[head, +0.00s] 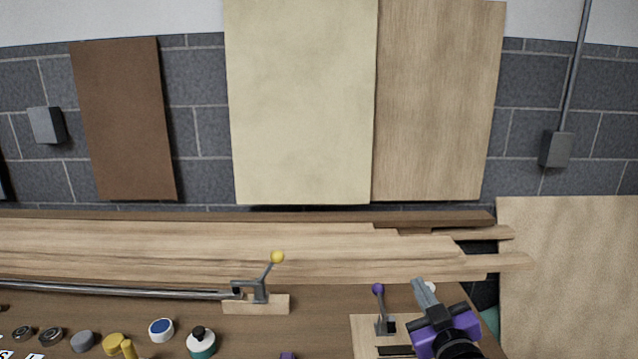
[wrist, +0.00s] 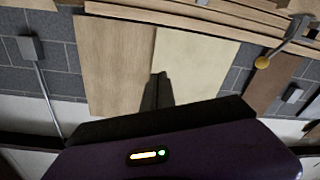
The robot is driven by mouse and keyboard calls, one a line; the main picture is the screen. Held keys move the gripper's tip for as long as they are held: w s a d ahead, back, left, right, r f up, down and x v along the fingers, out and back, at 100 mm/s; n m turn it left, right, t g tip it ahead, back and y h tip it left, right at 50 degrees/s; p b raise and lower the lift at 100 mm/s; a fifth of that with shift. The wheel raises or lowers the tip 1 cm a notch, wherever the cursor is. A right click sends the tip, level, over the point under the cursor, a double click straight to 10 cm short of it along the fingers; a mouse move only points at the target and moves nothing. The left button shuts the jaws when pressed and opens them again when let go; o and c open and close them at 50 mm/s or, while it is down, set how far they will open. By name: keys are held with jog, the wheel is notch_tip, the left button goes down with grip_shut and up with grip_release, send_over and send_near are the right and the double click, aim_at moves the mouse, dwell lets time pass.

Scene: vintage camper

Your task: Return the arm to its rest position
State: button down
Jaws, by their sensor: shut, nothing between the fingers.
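My gripper (head: 424,292) is at the lower right of the head view, a purple and black body with grey fingers pointing up and to the left. The fingers are together with nothing between them. In the wrist view my gripper (wrist: 158,92) also shows shut and empty, in front of the leaning boards. It is just right of a small lever with a purple knob (head: 378,289) on a wooden base. I cannot tell whether it touches anything there.
A yellow-knobbed lever (head: 277,257) stands on a wood block at the bench's middle. Long planks (head: 200,250) lie along the back. Jars, including a blue-lidded one (head: 161,329), and round parts crowd the front left. Tall boards (head: 300,100) lean on the block wall.

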jog(key=s+f+m+g, duration=0.1)
jog(key=s+f, duration=0.2)
jog(key=s, duration=1.3)
jog(key=s+f+m+g, duration=0.1)
jog(key=s+f, duration=0.3)
jog(key=s, duration=1.3)
jog(key=s+f+m+g+h, duration=0.1)
jog(key=s+f+m, duration=0.2)
jog(key=s, duration=1.4)
jog(key=shift+f, duration=0.4)
